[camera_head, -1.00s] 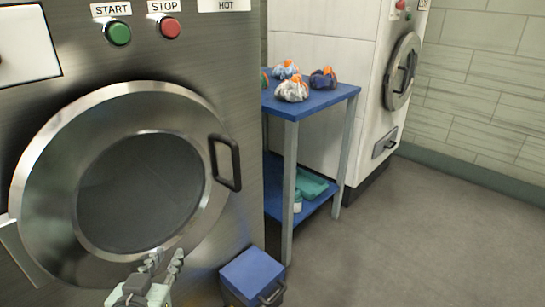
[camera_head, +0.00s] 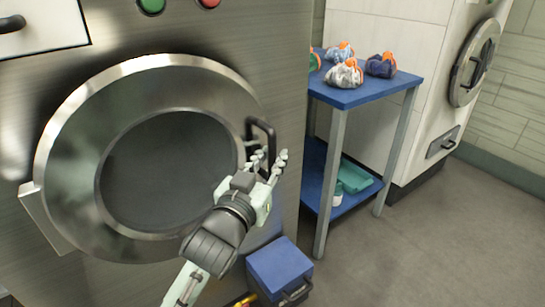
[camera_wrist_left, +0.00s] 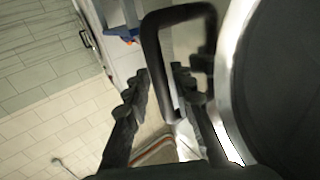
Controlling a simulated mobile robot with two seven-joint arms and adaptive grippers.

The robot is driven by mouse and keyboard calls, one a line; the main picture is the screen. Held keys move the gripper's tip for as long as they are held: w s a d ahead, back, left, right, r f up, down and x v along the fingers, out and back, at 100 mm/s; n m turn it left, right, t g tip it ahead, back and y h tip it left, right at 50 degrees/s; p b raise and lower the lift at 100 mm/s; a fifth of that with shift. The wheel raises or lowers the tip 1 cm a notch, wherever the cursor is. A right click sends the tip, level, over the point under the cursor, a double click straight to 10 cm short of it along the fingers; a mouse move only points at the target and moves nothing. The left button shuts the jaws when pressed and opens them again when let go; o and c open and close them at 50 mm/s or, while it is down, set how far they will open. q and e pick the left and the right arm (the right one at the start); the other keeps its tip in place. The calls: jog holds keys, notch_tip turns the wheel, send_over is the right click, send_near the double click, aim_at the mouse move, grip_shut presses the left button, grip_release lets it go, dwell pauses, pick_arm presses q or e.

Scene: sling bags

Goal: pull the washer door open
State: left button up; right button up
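The washer door (camera_head: 75,150) is a round steel ring with dark glass, flush with the washer front. Its black loop handle (camera_head: 262,127) is on the door's right side. My left gripper (camera_head: 269,160) is at the handle's lower part, fingers pointing up. In the left wrist view, the handle (camera_wrist_left: 152,45) is large and close, and its outer bar runs between the two fingers of my gripper (camera_wrist_left: 161,75). The fingers are apart, with a gap visible beside the bar; whether either touches it I cannot tell. My right gripper is not in view.
A blue box (camera_head: 280,267) stands on the floor below the handle. A blue table (camera_head: 345,97) to the right holds several tied bags, with a teal tray (camera_head: 357,178) on its lower shelf. A second machine (camera_head: 425,100) stands behind. The floor at right is clear.

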pick_arm(q)
jog(key=shift+w+d, duration=0.15)
jog(key=shift+w, duration=0.1)
jog(key=shift+c, duration=0.2)
grip_shut()
jog(key=shift+s, duration=0.1)
